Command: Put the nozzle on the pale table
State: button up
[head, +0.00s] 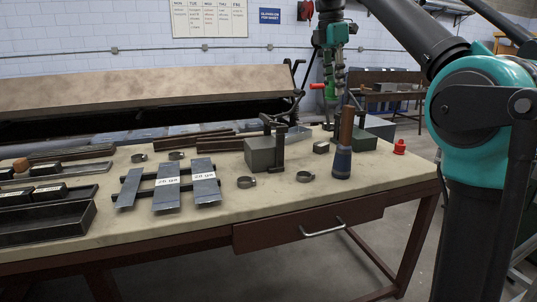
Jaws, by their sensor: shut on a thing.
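My gripper (336,94) hangs from the top of the head view, above the back right part of the pale table (215,222). Its fingers are small and dark. A small red and green piece (318,86), which seems to be the nozzle, shows at the fingers, its red end pointing left. It is clear of the tabletop. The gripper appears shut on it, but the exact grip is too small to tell. A separate small red piece (399,146) stands upright near the table's right edge.
A dark blue tool with a brown handle (342,161) stands upright in front of my gripper. Bare top shows at the front right.

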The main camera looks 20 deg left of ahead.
notch_tip(320, 180, down, 20)
dwell(0.6)
jog(key=shift+f, duration=0.15)
jog(key=o, duration=0.9)
jog(key=r, duration=0.4)
jog(key=a+r, duration=0.1)
jog(key=r, duration=0.3)
jog(key=s+r, duration=0.1)
jog(key=r, duration=0.3)
jog(key=shift+a+r, duration=0.1)
jog(key=shift+a, duration=0.1)
